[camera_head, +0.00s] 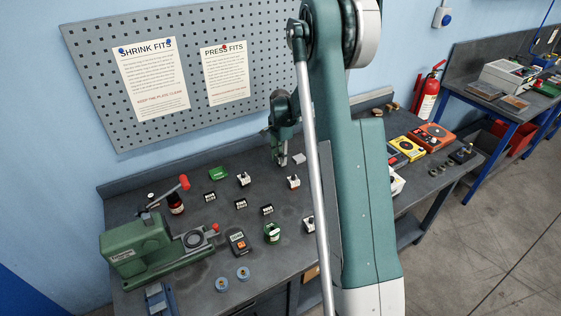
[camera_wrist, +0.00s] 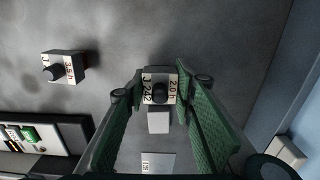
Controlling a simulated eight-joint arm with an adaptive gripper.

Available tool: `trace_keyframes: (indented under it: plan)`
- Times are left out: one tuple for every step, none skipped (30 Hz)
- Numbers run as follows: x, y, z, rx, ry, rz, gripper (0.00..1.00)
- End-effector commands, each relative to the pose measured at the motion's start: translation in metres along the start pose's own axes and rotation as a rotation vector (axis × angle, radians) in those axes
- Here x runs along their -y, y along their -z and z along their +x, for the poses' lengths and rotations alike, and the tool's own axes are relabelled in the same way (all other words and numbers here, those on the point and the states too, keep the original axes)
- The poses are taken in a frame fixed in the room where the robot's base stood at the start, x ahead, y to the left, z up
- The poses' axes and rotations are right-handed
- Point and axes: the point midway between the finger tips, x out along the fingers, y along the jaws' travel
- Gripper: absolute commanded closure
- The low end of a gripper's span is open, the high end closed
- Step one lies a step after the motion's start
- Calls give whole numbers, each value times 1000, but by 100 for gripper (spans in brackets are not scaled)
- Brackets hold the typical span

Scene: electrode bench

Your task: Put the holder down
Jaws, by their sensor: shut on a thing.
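My gripper (camera_head: 281,160) hangs over the back of the bench in the head view. In the wrist view its green fingers (camera_wrist: 160,92) stand on both sides of a small holder with a black knob and white labels, "J 242" and "2.0 h" (camera_wrist: 147,90). The gripper is shut on this holder. A pale block (camera_wrist: 158,122) shows just below it in the picture; I cannot tell whether it is part of the holder. The held holder is not clear in the head view. I cannot tell whether its underside touches the bench.
Another knobbed holder, marked "3.5 h" (camera_wrist: 66,66), stands to the left in the wrist view. The grey bench (camera_head: 190,250) also carries a green press (camera_head: 135,250), several small holders (camera_head: 243,179), and yellow and orange instruments (camera_head: 431,136). A pegboard (camera_head: 88,62) is on the wall behind.

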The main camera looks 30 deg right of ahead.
Motion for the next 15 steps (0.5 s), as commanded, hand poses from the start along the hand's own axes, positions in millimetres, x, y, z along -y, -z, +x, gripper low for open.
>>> trace_keyframes:
  plan:
    - [0,0,6,0,0,0,92]
    - [1,0,9,0,0,0,92]
    - [1,0,12,0,0,0,92]
    - [1,0,14,0,0,0,92]
    - [0,0,16,0,0,0,92]
    - [0,0,17,0,0,0,92]
    - [0,0,18,0,0,0,92]
    - [0,0,18,0,0,0,92]
    - [0,0,18,0,0,0,92]
    - [0,0,18,0,0,0,92]
    - [0,0,18,0,0,0,92]
    - [0,0,18,0,0,0,92]
    - [0,0,18,0,0,0,92]
    - [0,0,18,0,0,0,92]
    - [0,0,18,0,0,0,92]
